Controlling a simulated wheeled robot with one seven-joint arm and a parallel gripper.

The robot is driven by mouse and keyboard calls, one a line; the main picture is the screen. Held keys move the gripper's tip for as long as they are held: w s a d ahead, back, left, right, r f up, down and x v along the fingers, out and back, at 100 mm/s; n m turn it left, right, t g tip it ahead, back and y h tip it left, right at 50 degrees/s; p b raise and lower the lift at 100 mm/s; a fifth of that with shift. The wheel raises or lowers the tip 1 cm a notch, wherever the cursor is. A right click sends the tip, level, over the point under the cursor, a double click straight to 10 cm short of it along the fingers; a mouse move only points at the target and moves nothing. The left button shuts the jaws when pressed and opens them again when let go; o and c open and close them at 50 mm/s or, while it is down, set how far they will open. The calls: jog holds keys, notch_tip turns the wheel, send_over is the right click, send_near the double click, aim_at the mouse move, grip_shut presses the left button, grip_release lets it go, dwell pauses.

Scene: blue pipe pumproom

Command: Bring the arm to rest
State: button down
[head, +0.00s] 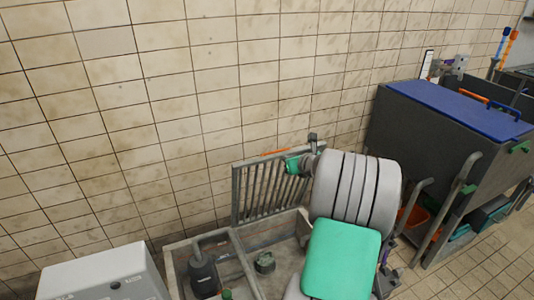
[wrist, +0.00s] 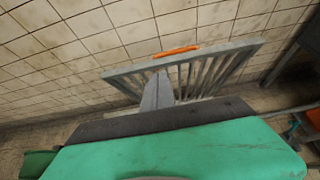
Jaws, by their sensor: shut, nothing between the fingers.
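My gripper (wrist: 158,92) shows in the wrist view as grey fingers pressed together, with a dark edge and teal housing below. It is shut and empty. The fingers point toward a grey barred grate (wrist: 205,75) with an orange handle (wrist: 176,51) on its top edge. The fingers overlap the bars in the picture; I cannot tell whether they touch. In the head view my grey and teal arm is bent at the lower middle, right of the grate (head: 262,188). My fingers cannot be made out there.
A pit with a dark pump (head: 203,275) lies below the grate. A pale box (head: 105,275) stands at lower left. A dark cabinet with a blue lid (head: 455,105) stands close on the right, with pipe rails (head: 462,185) in front. The tiled wall (head: 180,90) is behind.

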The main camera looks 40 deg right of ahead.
jog(key=s+a+f+n+g+y, duration=0.1)
jog(key=s+a+f+n+g, duration=0.15)
jog(key=s+f+n, duration=0.5)
jog(key=s+a+f+n+g+y, duration=0.1)
jog(key=s+a+f+n+g, duration=0.3)
jog(key=n, duration=0.7)
jog(key=s+a+f+n+g+y, duration=0.1)
jog(key=s+a+f+n+g, duration=0.1)
jog(key=s+n, duration=0.25)
jog(key=s+a+f+n+g+y, duration=0.1)
jog(key=s+a+f+n+g, duration=0.15)
jog(key=s, duration=0.35)
jog(key=s+a+r+n+g+h+p, duration=0.15)
jog(key=s+a+r+n+p, duration=0.35)
jog(key=a+r, duration=0.6)
jog(key=w+a+r+n+t+p, duration=0.2)
jog(key=w+a+r+n+t, duration=0.1)
jog(key=a+r+n, duration=0.5)
jog(key=w+a+r, duration=0.1)
jog(key=a+r, duration=0.2)
jog(key=a, duration=0.4)
jog(key=shift+w+a+r+p, duration=0.2)
jog(key=shift+w+a+p, duration=0.1)
jog(key=shift+w+a, duration=0.1)
jog(key=shift+d, duration=0.15)
